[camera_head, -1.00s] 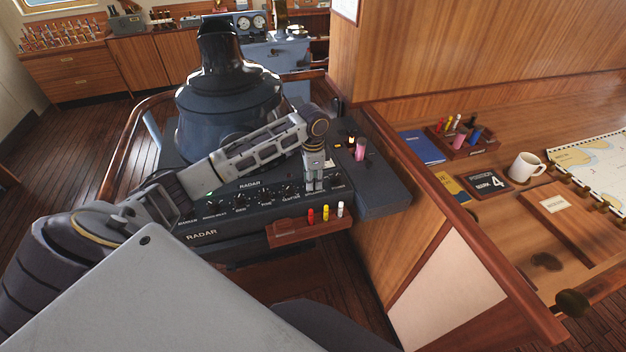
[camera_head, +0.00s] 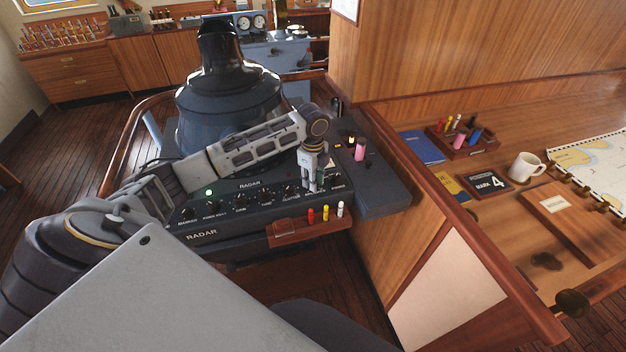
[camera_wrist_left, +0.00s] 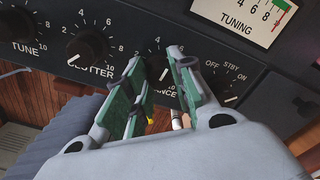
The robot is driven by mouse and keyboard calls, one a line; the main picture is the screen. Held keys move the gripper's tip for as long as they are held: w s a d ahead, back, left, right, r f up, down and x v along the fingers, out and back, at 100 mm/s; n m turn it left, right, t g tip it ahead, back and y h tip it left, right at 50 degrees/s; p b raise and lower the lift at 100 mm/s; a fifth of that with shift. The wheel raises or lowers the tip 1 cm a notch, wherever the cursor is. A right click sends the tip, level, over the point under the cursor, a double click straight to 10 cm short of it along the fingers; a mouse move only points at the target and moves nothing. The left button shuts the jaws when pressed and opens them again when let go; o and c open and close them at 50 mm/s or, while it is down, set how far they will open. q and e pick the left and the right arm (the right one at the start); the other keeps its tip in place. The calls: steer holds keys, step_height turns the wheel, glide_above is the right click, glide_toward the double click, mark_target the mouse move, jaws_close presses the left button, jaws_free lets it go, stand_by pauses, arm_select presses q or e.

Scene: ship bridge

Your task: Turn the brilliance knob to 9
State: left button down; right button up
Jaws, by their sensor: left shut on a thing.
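The radar console (camera_head: 215,228) stands in the middle of the head view, with a row of dark knobs on its front panel. My left gripper (camera_head: 311,187) reaches down to the right part of this row and is shut on the brilliance knob. In the left wrist view the two green-padded fingers (camera_wrist_left: 158,92) straddle the brilliance knob (camera_wrist_left: 164,73). A short white mark shows on the dark knob, but I cannot read its setting. My right gripper is not in view.
The clutter knob (camera_wrist_left: 88,45) is just left of the fingers, and an off/standby/on switch (camera_wrist_left: 232,98) is to the right. The tuning meter (camera_wrist_left: 240,18) is above. A small wooden rack (camera_head: 290,232) with several coloured pegs is below the panel.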

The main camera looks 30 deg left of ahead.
arm_select(q)
steer(key=m, duration=0.4)
steer(key=shift+m, duration=0.4)
steer(key=m, duration=0.5)
steer(key=shift+w+r, duration=0.1)
steer(key=m, duration=0.9)
steer(key=shift+m, duration=0.4)
steer(key=c, duration=1.2)
jaws_free()
steer(key=shift+o, duration=0.2)
